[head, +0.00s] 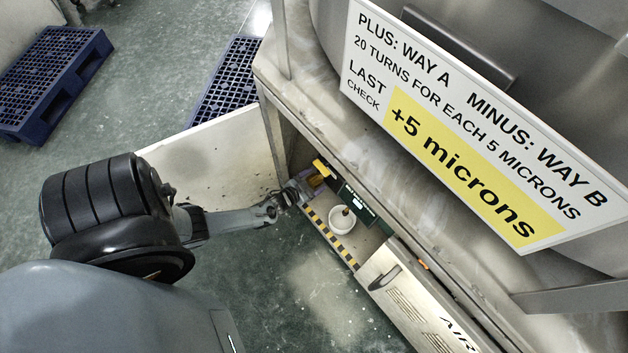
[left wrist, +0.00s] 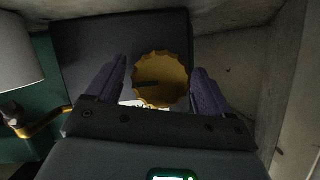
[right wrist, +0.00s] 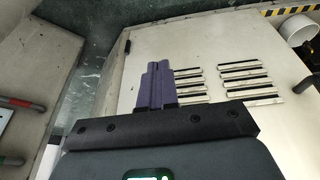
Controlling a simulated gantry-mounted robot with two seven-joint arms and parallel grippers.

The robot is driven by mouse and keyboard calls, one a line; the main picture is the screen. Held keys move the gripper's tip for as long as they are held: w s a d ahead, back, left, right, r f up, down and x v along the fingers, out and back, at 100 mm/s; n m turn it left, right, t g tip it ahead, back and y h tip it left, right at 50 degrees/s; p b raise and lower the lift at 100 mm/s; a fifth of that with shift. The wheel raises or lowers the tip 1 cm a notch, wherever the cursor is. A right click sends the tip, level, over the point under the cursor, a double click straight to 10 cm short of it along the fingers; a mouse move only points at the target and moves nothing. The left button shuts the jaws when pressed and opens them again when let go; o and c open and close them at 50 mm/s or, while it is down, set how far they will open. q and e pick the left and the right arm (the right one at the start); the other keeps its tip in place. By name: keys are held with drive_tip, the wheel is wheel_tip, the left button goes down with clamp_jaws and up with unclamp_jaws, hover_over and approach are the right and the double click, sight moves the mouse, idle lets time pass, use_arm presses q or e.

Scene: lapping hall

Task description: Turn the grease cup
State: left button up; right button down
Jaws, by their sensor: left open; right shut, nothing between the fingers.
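In the head view my left gripper (head: 308,184) reaches into the low open compartment, beside the brass-coloured cup (head: 318,179). My right gripper (right wrist: 153,85) is shut and empty in front of a louvred pale panel in the right wrist view.
A white bucket (head: 343,219) stands in the compartment near a yellow-black striped edge (head: 341,250). An open pale door (head: 215,155) stands left of the opening. A large sign (head: 470,125) reads "+5 microns", with "PLUS: WAY A" and "MINUS: WAY B". Blue pallets (head: 50,80) lie on the floor.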

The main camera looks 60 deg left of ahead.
use_arm(q)
drive_tip(key=shift+w+a+f, duration=0.1)
drive_tip(key=shift+w, duration=0.2)
drive_tip(key=shift+s, duration=0.1)
drive_tip(key=c, duration=1)
drive_tip(key=shift+o, duration=0.2)
